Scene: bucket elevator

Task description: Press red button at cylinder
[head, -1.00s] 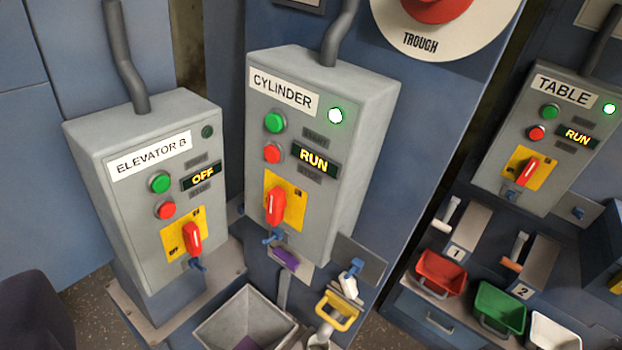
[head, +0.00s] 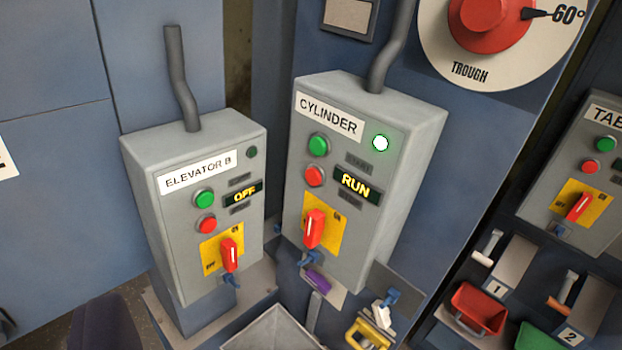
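The grey CYLINDER control box (head: 355,255) stands in the middle of the head view. Its red button (head: 315,176) sits below a green button (head: 318,145) and left of a display (head: 356,186) reading RUN. A lamp (head: 380,143) at its upper right glows green. A red rotary switch (head: 314,229) on a yellow plate is below the buttons. My gripper is not seen in the view, so nothing of mine is seen touching the red button.
The ELEVATOR B box (head: 180,270), display OFF, stands close on the left. The TABLE box (head: 562,190) is at the right edge. A TROUGH dial (head: 490,15) is above right. A grey hopper (head: 272,332), red bin (head: 478,310) and green bin (head: 540,338) are below.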

